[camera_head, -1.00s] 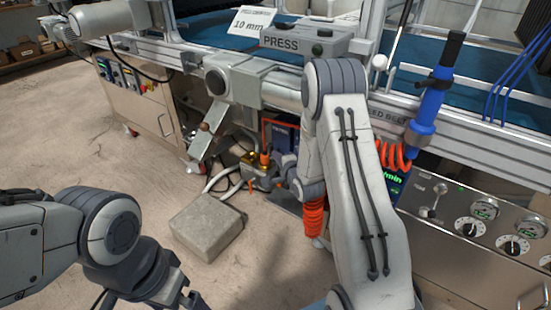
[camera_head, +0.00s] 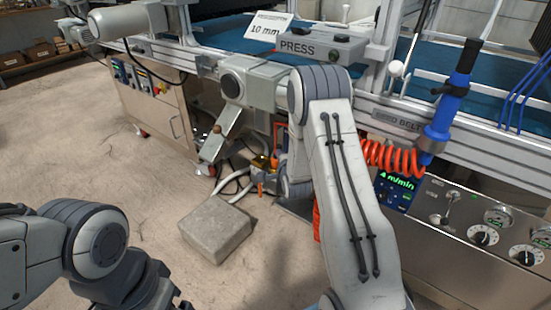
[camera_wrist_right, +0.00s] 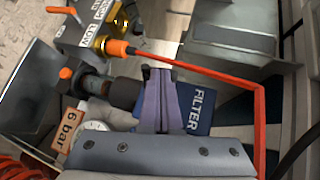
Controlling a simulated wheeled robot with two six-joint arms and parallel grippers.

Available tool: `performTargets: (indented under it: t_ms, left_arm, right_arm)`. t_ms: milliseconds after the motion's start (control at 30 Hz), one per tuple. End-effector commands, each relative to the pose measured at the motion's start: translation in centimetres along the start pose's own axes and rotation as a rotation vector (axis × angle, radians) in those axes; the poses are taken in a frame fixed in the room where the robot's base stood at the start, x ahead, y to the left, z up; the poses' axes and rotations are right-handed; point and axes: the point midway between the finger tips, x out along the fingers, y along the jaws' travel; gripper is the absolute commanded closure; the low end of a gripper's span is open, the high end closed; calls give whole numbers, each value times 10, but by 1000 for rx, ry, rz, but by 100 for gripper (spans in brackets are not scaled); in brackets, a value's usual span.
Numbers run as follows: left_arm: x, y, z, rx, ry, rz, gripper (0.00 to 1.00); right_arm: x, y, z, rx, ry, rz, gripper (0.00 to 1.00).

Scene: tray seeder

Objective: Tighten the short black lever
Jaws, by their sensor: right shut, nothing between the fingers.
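I cannot single out the short black lever with certainty. A black cylindrical part (camera_wrist_right: 123,93) sits on the valve fittings in the right wrist view, just left of my right fingers. My right gripper (camera_wrist_right: 157,75) is shut and empty, its purple-grey fingers in front of the blue FILTER box (camera_wrist_right: 200,108). Whether it touches the black part is unclear. In the head view my right arm largely hides that gripper, near the brass and orange fittings (camera_head: 262,163). My left gripper (camera_head: 178,303) is only partly in view at the bottom edge, away from the machine.
A long orange-red rod (camera_wrist_right: 215,75) crosses close beside my right fingers. A gauge (camera_wrist_right: 95,127) and a "6 bar" tag (camera_wrist_right: 70,128) are nearby. A grey block (camera_head: 215,230) lies on the floor, with hoses behind it. A control panel (camera_head: 470,215) stands at right.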

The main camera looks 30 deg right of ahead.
Motion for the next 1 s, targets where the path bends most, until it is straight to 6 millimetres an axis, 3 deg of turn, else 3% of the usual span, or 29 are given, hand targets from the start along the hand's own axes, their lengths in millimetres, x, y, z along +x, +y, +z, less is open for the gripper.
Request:
performTargets:
  t_ms: [200,533,1000]
  left_arm:
    - [-1,0,0,0,0,0,0]
    - [-1,0,0,0,0,0,0]
    - [-1,0,0,0,0,0,0]
  right_arm:
    - [11,-3,9,-1,-2,1,100]
    - [11,-4,10,-2,-4,0,100]
    - [2,0,-4,-1,-2,1,100]
